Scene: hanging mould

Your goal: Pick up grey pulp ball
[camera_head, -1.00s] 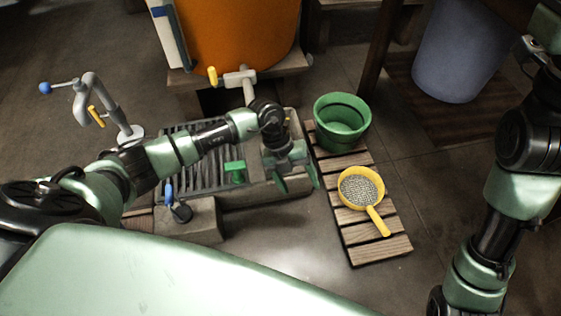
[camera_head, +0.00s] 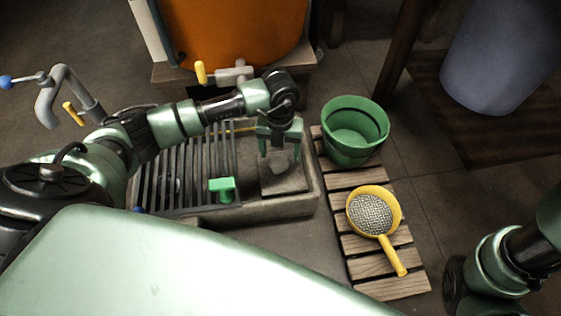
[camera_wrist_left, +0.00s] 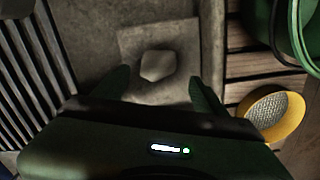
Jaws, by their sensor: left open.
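The grey pulp ball (camera_wrist_left: 157,65) is a small lumpy grey piece on a paler square patch of the stone trough floor in the left wrist view. In the head view the ball (camera_head: 278,168) shows faintly between my left fingers. My left gripper (camera_head: 280,156) points down over the right part of the trough (camera_head: 265,211), open and empty. In the left wrist view its fingertips (camera_wrist_left: 160,81) stand apart on either side of the ball's near side, seemingly above it. Part of my right arm shows at lower right, but its gripper does not.
A slatted grate (camera_head: 185,165) with a green block (camera_head: 222,188) covers the trough's left part. A green bucket (camera_head: 352,145) and a yellow sieve (camera_head: 374,214) stand on a wooden pallet (camera_head: 388,290) to the right. An orange barrel (camera_head: 235,30) with a tap is behind.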

